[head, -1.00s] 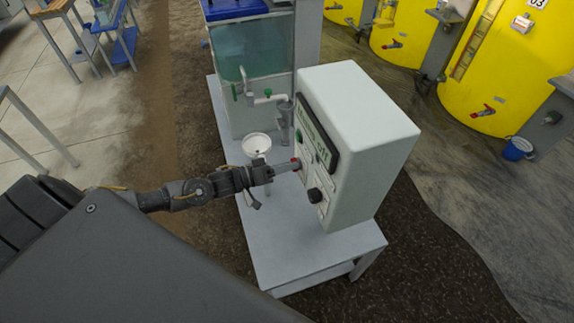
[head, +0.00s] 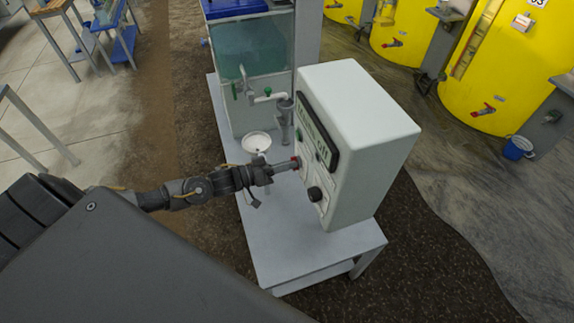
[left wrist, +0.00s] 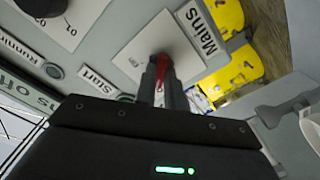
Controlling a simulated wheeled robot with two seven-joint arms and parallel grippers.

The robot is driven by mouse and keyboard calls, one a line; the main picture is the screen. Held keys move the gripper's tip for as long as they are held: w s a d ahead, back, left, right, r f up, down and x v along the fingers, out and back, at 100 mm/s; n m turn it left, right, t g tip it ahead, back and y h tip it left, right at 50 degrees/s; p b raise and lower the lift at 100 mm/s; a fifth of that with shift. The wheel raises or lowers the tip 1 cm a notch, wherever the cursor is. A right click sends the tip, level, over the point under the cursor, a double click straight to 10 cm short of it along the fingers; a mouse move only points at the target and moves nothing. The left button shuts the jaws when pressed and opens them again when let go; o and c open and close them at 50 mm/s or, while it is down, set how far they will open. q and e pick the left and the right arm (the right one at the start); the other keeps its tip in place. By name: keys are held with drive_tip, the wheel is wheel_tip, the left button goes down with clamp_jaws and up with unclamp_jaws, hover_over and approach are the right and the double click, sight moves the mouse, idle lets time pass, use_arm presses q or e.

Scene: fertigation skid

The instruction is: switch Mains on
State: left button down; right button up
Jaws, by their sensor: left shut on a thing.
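The white control box (head: 365,130) stands on the grey table, its front panel facing left. In the left wrist view the Mains label (left wrist: 202,27) sits beside a white plate (left wrist: 140,45) that carries a red switch lever (left wrist: 163,68). My left gripper (head: 292,164) is at this switch on the box front. In the left wrist view its fingers (left wrist: 160,85) are shut on the red lever, one on each side. The lever's tip is partly hidden between the fingers. My right gripper is not in view.
A black knob (head: 315,194) sits lower on the panel, and a green button (head: 298,137) and dark display (head: 317,133) sit higher. A white funnel (head: 256,142) and a clear tank (head: 252,75) stand close by. The table front (head: 300,245) is clear.

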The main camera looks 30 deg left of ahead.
use_arm(q)
drive_tip(key=shift+d+m+b, duration=0.1)
drive_tip(key=shift+m+b, duration=1.75)
drive_tip(key=shift+m, duration=6.25)
drive_tip(key=c, duration=1.5)
unclamp_jaws()
drive_tip(key=shift+s, duration=0.1)
